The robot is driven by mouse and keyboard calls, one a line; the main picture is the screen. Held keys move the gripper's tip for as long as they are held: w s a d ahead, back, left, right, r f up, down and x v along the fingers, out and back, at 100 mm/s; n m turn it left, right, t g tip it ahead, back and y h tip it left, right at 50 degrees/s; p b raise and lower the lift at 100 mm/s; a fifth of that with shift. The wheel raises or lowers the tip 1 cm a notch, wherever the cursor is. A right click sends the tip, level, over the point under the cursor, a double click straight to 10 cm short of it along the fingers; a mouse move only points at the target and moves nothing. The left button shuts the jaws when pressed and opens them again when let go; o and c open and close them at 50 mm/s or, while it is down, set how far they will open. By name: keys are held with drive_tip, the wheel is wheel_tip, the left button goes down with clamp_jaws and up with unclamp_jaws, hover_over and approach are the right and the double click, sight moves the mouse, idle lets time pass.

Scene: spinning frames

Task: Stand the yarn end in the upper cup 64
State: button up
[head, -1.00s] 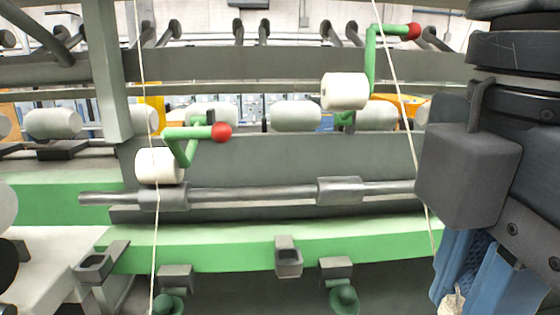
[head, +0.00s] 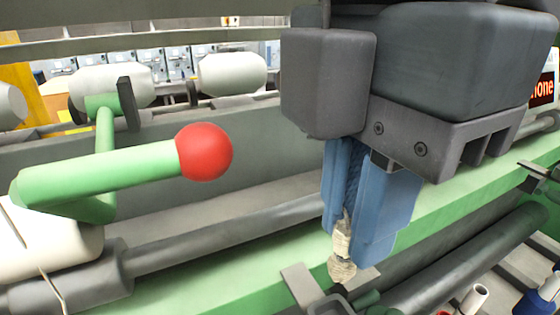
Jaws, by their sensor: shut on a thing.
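My gripper (head: 358,225), with blue fingers, is shut on the yarn end in the centre right of the head view. The yarn end (head: 342,268) is a cream, twisted, fluffy piece that hangs downward below the fingertips. Just below it in the picture is a dark grey cup-like holder (head: 330,306) on the green rail, cut off by the lower edge. The yarn's lower tip overlaps a grey plate beside this holder in the picture; I cannot tell whether they touch. No number 64 is readable, so I cannot tell which cup this is.
A green lever (head: 100,175) with a red ball (head: 204,152) stands close on the left, above a white roller (head: 50,250). A grey shaft (head: 230,235) runs along the green rail (head: 220,290). Bobbins (head: 473,300) stand at the lower right.

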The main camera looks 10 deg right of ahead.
sight(346, 281)
drive_tip(key=shift+f+b, duration=2.9)
drive_tip(key=shift+f, duration=0.6)
drive_tip(key=o, duration=0.8)
drive_tip(key=shift+r, duration=0.1)
wheel_tip(346, 281, up, 8)
drive_tip(key=shift+f, duration=0.15)
